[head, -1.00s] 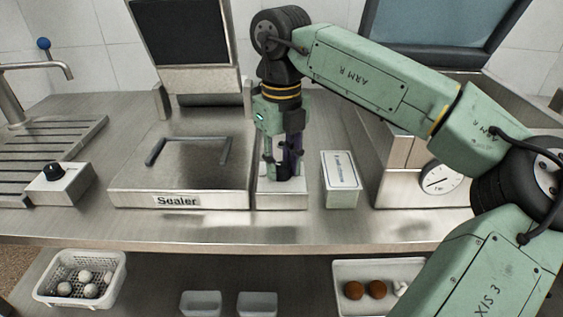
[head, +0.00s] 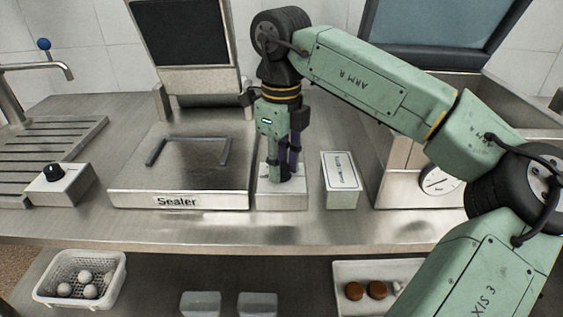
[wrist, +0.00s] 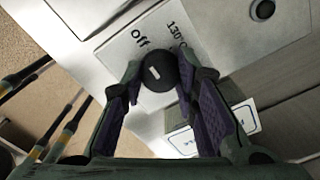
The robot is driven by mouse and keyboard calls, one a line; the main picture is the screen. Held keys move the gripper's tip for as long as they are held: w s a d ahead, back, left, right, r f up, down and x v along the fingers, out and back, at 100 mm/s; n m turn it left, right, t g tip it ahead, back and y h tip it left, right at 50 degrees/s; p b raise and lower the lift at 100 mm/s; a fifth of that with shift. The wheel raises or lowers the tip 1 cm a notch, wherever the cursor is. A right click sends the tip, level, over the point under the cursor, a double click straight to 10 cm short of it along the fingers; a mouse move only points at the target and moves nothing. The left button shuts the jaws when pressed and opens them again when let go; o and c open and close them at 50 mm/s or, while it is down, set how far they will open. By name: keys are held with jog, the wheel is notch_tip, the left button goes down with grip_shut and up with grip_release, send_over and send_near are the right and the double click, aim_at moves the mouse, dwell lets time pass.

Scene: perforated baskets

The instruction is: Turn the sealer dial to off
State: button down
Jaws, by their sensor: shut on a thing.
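The sealer (head: 185,180) is a flat metal machine with a raised lid (head: 185,45). Its small dial box (head: 283,200) stands against its right side. In the wrist view the black round dial (wrist: 158,70) sits between my gripper's two fingers, with a short white mark on its face. The plate around it reads "off" (wrist: 140,40) and "130C" (wrist: 176,32). I cannot tell exactly which label the mark points to. My gripper (head: 283,175) points down over the box and is shut on the dial (wrist: 155,78). The head view hides the dial behind my fingers.
A labelled box (head: 341,182) stands close right of the dial box. Another black knob on a small box (head: 58,182) stands left. A basket of white balls (head: 80,280) sits on the shelf below.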

jog(key=c, duration=1.2)
grip_release()
jog(key=shift+c, duration=0.2)
jog(key=shift+r, duration=0.15)
notch_tip(320, 180, up, 12)
